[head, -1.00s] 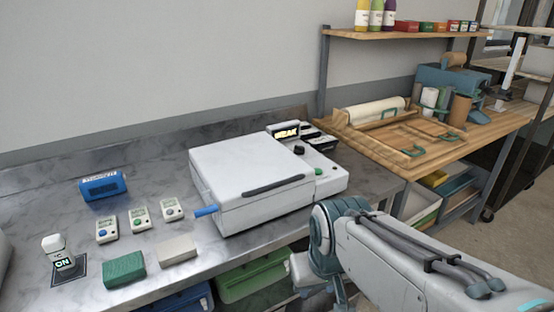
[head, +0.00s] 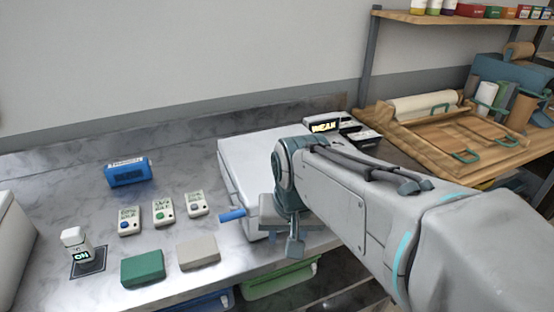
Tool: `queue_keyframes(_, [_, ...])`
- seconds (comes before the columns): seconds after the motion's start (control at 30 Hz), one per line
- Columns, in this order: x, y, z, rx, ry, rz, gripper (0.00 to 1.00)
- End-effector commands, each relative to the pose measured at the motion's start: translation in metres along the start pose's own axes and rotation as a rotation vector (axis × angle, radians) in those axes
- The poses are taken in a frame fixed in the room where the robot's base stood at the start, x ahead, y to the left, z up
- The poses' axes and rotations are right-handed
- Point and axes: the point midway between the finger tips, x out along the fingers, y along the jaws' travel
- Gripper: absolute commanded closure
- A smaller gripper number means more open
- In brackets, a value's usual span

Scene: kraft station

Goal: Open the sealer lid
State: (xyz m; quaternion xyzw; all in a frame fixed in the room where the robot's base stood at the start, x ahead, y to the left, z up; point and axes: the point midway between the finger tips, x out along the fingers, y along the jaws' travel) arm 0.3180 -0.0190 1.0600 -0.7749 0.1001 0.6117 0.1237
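The sealer (head: 240,158) is a white box-shaped machine on the steel bench, with a blue lever (head: 232,216) on its left side. Its lid looks down, but my arm covers most of it, and the dark handle on its front edge is hidden. A display reading "WEAK" (head: 323,126) stands behind it. My gripper (head: 284,240) is at the sealer's front, pointing down, close to where the lid handle was seen. Whether it touches the handle, and how far apart its fingers are, I cannot tell.
Left of the sealer are several small meters (head: 163,212), a blue device (head: 128,172), a green block (head: 142,268), a grey block (head: 198,252) and a white-topped switch (head: 76,243) on a dark pad. A wooden bench (head: 400,135) stands at right.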

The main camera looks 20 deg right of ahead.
Motion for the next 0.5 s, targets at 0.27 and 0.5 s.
queue_keyframes(0.27, [-0.095, 0.038, -0.087, 0.759, -0.026, 0.016, 0.64])
queue_keyframes(0.5, [-0.137, 0.065, -0.121, 1.151, -0.036, 0.028, 0.64])
